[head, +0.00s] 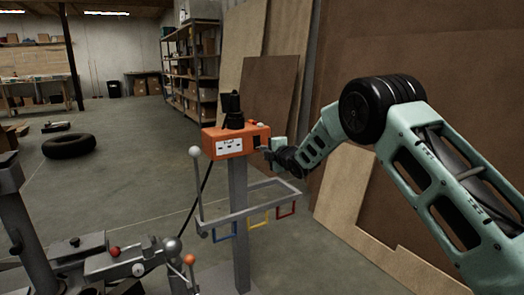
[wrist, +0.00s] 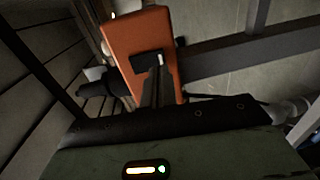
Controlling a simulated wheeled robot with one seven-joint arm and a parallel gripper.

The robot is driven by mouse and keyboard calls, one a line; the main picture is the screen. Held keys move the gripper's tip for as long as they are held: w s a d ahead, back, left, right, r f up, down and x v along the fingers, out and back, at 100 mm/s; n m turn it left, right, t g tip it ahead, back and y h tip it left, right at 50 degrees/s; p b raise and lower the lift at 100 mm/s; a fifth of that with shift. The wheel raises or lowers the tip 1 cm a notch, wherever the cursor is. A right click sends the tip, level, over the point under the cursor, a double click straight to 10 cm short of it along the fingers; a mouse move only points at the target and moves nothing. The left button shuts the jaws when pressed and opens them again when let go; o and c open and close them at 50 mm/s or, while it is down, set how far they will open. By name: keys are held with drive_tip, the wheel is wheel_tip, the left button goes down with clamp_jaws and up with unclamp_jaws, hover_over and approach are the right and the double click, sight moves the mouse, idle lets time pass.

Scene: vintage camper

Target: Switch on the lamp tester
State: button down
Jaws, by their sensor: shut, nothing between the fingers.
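The lamp tester (head: 232,140) is an orange box on a grey post, with a white label on its front and black fittings (head: 232,113) on top. In the wrist view its orange side (wrist: 135,35) carries a small black switch plate (wrist: 140,61) with a pale spot at its right. My gripper (head: 265,150) is at the right side of the box. Its fingers (wrist: 154,80) are shut, empty and point at the switch plate, overlapping its lower edge. I cannot tell whether they touch it. The switch's position is not clear.
A grey frame (head: 275,182) with several coloured loops hangs on the post below the box. A grey lever (head: 197,185) with a ball top stands at its left. Brown boards (head: 268,95) lean behind. Open floor lies left, with a tire (head: 68,146).

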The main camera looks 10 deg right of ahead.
sight(257, 142)
drive_tip(key=shift+x, duration=1.3)
drive_tip(key=shift+f, duration=0.1)
